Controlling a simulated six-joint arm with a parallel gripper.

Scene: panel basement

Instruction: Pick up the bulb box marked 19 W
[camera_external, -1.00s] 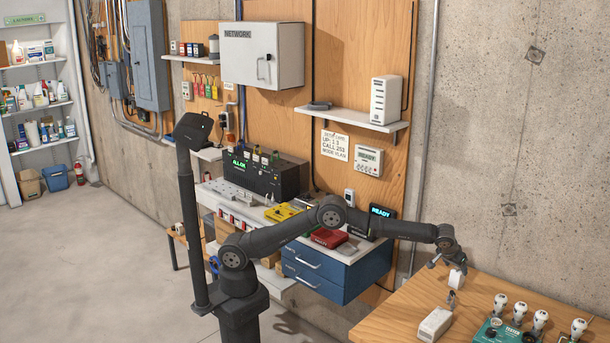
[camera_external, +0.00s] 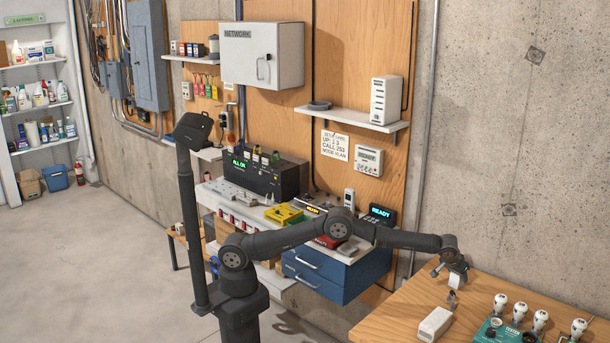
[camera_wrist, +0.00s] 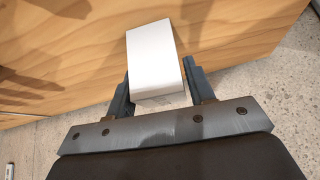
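In the wrist view the white box (camera_wrist: 153,58) lies between the two fingers of my gripper (camera_wrist: 160,88), one finger close along each side. I cannot tell whether the fingers press on it. No marking on it is legible, so I cannot tell whether it reads 19 W.
The concrete wall (camera_external: 520,200) rises behind. The table's left part is clear.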

